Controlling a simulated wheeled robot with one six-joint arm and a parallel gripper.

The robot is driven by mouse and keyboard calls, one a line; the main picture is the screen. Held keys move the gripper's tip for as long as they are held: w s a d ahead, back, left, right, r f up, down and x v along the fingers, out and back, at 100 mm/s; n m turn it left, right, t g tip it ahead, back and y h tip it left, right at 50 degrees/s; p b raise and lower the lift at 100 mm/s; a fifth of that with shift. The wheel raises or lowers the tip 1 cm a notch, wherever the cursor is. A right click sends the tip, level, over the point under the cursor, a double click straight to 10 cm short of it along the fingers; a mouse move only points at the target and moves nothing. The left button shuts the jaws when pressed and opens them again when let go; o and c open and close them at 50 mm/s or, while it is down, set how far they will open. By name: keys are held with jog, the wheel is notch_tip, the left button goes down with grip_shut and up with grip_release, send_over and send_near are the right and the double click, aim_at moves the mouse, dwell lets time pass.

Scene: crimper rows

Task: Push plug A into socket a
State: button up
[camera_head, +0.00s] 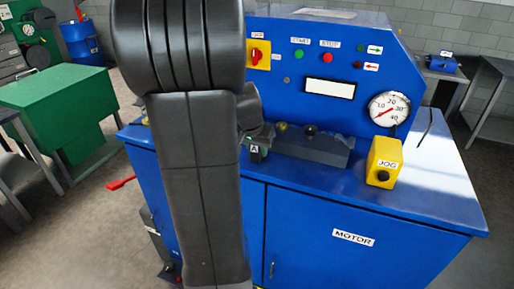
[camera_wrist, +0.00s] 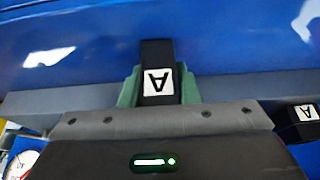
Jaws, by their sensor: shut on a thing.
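Plug A (camera_wrist: 156,52) is a black block with a white label marked A, which appears upside down in the wrist view. My gripper (camera_wrist: 158,88) is shut on it, with a green finger on each side. In the head view my gripper (camera_head: 254,140) and plug A (camera_head: 255,151) are by the left end of a grey block (camera_head: 320,150) on the blue cabinet. A second black piece labelled A (camera_wrist: 303,126) shows at the right edge of the wrist view. I cannot tell if it is socket a. The plug's far end and any socket opening are not clearly visible.
The blue cabinet (camera_head: 420,195) has a sloped panel with switches and a round gauge (camera_head: 390,108). A yellow JOG box (camera_head: 383,162) stands right of the grey block. A black knob (camera_head: 311,130) sits on that block. The cabinet top is clear at the right.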

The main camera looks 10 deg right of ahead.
jog(key=shift+f, duration=0.1)
jog(key=shift+f+b, duration=0.15)
jog(key=shift+b, duration=0.15)
jog(key=o, duration=1)
